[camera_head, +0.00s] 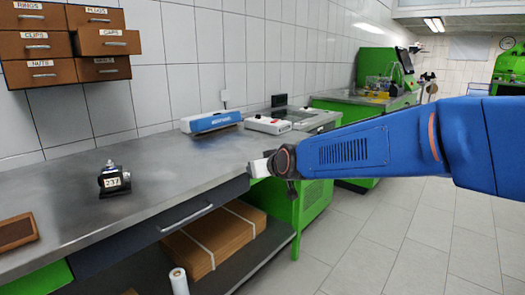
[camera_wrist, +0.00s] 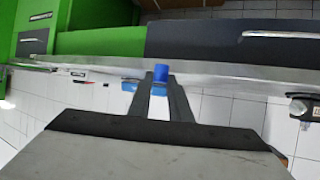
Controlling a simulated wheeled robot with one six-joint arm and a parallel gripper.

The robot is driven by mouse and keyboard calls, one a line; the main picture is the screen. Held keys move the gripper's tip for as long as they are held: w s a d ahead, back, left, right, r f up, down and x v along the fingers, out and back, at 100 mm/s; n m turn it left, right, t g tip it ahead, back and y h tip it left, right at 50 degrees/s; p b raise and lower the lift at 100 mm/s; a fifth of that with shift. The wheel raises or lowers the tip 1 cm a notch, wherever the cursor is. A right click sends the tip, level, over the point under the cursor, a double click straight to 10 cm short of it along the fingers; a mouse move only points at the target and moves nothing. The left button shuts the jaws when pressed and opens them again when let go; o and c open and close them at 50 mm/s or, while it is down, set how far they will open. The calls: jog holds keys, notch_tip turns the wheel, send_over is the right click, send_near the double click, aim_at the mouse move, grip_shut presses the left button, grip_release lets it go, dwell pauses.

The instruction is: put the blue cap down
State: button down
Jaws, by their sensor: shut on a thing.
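The blue cap (camera_wrist: 161,71) is between the fingertips of my gripper (camera_wrist: 161,80) in the wrist view. My gripper is shut on it. In the head view my gripper (camera_head: 260,168) is at the front edge of the metal workbench (camera_head: 160,175), near its right end. The cap cannot be made out in the head view. Its exact height over the bench is hard to tell.
A small dark pump labelled 237 (camera_head: 113,180) stands on the bench. A brown tray (camera_head: 17,231) lies at the left. A blue-white device (camera_head: 210,121) and a white box with a red button (camera_head: 267,125) stand at the back. The CAPS drawer (camera_head: 108,40) sticks out. The bench middle is clear.

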jog(key=shift+d+f, duration=0.15)
jog(key=w+d+f+m+h, duration=0.3)
jog(key=w+d+f, duration=0.1)
jog(key=d+f, duration=0.7)
jog(key=w+d+f+m+h, duration=0.3)
jog(key=w+d+f, duration=0.1)
jog(key=d+f, duration=0.75)
jog(key=w+d+f+m+h, duration=0.35)
jog(key=d+f, duration=0.45)
jog(key=f, duration=0.6)
jog(key=s+f+n+y, duration=0.1)
jog(key=s+f, duration=0.2)
jog(key=f, duration=0.4)
jog(key=s+f+n+t+y, duration=0.1)
jog(key=s+f, duration=0.2)
jog(key=f, duration=0.4)
jog(key=s+f+n+y, duration=0.1)
jog(key=s+f+n, duration=0.1)
jog(key=f, duration=0.4)
jog(key=shift+s+f+y, duration=0.35)
jog(key=shift+s+f, duration=0.05)
jog(key=shift+s, duration=0.35)
jog(key=shift+s, duration=0.1)
